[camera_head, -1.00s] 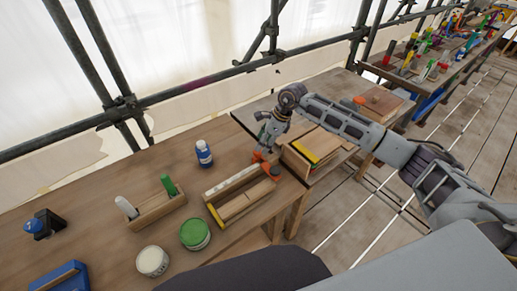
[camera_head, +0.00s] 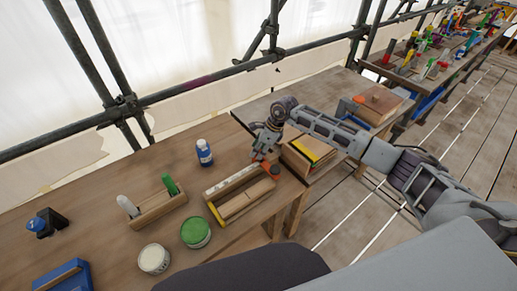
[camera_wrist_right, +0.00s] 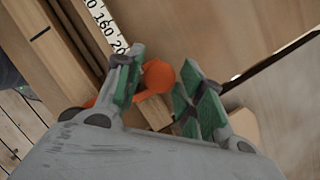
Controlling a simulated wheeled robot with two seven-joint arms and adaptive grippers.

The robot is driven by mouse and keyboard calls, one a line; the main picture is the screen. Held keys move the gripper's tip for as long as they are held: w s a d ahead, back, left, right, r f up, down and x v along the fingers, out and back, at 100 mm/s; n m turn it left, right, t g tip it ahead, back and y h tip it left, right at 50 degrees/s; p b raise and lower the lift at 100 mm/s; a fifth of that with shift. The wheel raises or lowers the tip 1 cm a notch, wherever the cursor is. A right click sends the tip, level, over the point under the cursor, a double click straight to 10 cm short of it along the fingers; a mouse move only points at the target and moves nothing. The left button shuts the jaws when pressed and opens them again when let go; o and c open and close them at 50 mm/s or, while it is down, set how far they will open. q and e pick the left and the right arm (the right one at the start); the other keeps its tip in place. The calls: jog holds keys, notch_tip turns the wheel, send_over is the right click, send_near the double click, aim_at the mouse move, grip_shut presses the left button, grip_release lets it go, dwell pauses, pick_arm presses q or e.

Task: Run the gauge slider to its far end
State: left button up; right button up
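The gauge is a wooden tray-like frame (camera_head: 241,207) with a white scale strip and a yellow near-left end, on the near bench. Its orange slider (camera_head: 274,170) is at the right end in the head view. In the wrist view its round orange knob (camera_wrist_right: 158,75) is close to the left finger, with a gap to the right finger; contact is unclear. My right gripper (camera_head: 262,157) is low over that end. In the wrist view the right gripper (camera_wrist_right: 165,90) has its green-padded fingers apart. The scale strip (camera_wrist_right: 105,22) shows high numbers beside it. My left gripper is not in view.
A blue bottle (camera_head: 204,153), a wooden holder (camera_head: 160,209), a green tin (camera_head: 195,232) and a white tin (camera_head: 153,259) stand left of the gauge. A wooden box with a yellow strip (camera_head: 318,149) is close on the right. Scaffold poles run behind.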

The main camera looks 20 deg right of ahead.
grip_shut()
jog(key=shift+d, duration=0.1)
jog(key=d, duration=0.1)
jog(key=w+d+b, duration=0.1)
jog(key=d+b, duration=0.1)
jog(key=d, duration=0.1)
jog(key=shift+w, duration=0.25)
jog(key=shift+r, duration=0.1)
jog(key=shift+o, duration=2.2)
grip_release()
jog(key=v, duration=1.2)
